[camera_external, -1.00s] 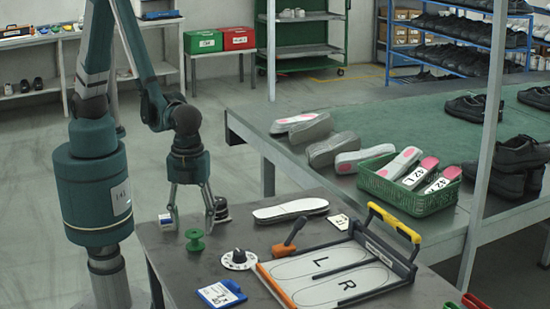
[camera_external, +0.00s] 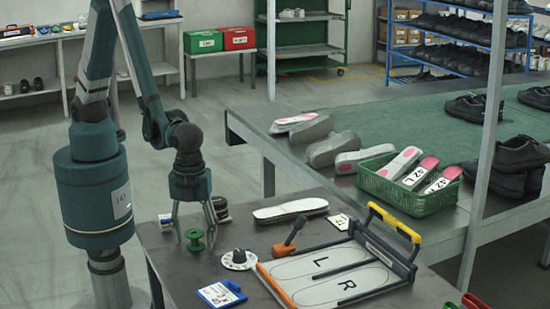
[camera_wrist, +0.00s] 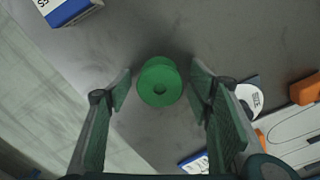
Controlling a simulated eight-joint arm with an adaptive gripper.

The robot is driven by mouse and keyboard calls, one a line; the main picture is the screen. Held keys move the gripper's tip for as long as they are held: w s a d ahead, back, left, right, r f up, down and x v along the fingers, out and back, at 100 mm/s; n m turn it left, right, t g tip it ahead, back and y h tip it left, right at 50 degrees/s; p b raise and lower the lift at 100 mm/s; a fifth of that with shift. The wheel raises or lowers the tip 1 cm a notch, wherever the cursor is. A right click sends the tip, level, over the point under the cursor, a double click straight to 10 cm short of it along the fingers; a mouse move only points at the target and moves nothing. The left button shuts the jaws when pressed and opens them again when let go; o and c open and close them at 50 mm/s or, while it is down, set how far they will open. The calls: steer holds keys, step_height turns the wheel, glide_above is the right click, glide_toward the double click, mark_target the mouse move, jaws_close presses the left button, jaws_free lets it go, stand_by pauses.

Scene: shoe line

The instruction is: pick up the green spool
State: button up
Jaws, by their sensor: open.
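The green spool (camera_external: 194,240) stands upright on the grey table near its left edge. My gripper (camera_external: 195,238) is open and pointed down over the spool. In the wrist view the fingers of my gripper (camera_wrist: 162,88) stand on either side of the spool, with a gap on both sides. I cannot tell exactly how far down the fingertips reach.
A white dial with a black knob (camera_external: 238,259) and a blue-and-white box (camera_external: 221,294) lie near the spool. Insoles (camera_external: 291,210), an orange-handled tool (camera_external: 289,240) and a framed L/R board (camera_external: 330,278) lie to the right. Small containers (camera_external: 220,209) stand behind the spool.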

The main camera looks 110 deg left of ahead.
mark_target(194, 233)
steer(key=c, duration=1)
steer(key=shift+r, duration=0.15)
steer(key=shift+r+p, duration=1.05)
steer(key=shift+r, duration=3.85)
